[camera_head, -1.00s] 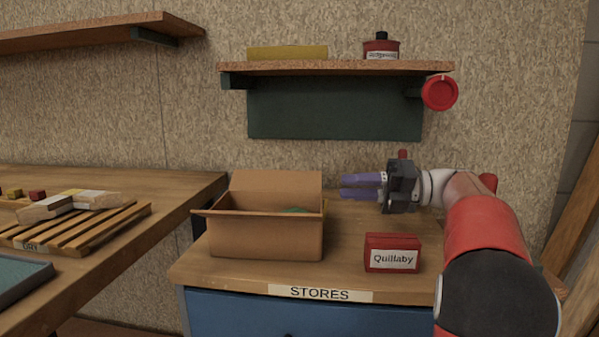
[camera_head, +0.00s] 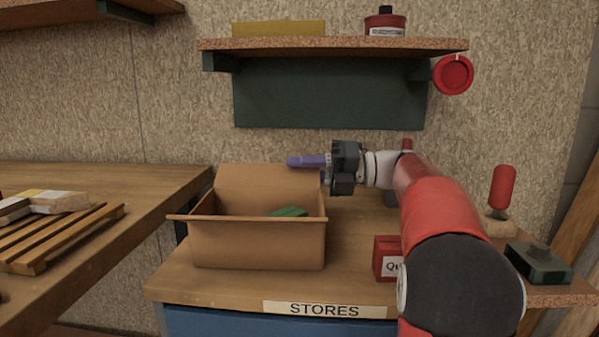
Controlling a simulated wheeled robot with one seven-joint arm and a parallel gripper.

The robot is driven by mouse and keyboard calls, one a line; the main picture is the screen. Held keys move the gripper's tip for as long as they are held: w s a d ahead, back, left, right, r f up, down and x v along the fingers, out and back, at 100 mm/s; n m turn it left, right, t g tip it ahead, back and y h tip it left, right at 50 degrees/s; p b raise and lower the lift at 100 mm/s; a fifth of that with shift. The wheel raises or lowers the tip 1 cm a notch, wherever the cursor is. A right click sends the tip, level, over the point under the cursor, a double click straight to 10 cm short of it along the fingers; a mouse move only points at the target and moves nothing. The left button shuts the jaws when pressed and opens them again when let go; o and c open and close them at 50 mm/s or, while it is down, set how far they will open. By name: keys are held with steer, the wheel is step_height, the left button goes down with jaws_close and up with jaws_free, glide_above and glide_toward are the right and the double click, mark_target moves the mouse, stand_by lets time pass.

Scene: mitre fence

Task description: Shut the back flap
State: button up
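The open cardboard box (camera_head: 258,245) stands on the cabinet top, with a green item (camera_head: 288,212) inside. Its back flap (camera_head: 255,187) stands up at the rear edge, leaning slightly back. A left flap (camera_head: 190,217) sticks outward. My gripper (camera_head: 308,168) comes in from the right with its purple fingers pointing left, at the flap's upper right corner. One finger shows just above the flap's top edge; the other seems partly hidden behind the flap. Contact cannot be made out. I see nothing held, but the finger gap is unclear.
A red Quillaby box (camera_head: 386,259) stands right of the carton, partly hidden by my arm. A wall shelf (camera_head: 330,44) hangs above. At left is a workbench (camera_head: 150,190) with a slatted rack (camera_head: 60,238). A dark green block (camera_head: 538,262) sits at far right.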

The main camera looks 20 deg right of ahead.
steer(key=shift+a, duration=0.25)
steer(key=shift+c, duration=0.3)
jaws_close()
steer(key=shift+r+p, duration=0.15)
steer(key=shift+p, duration=0.15)
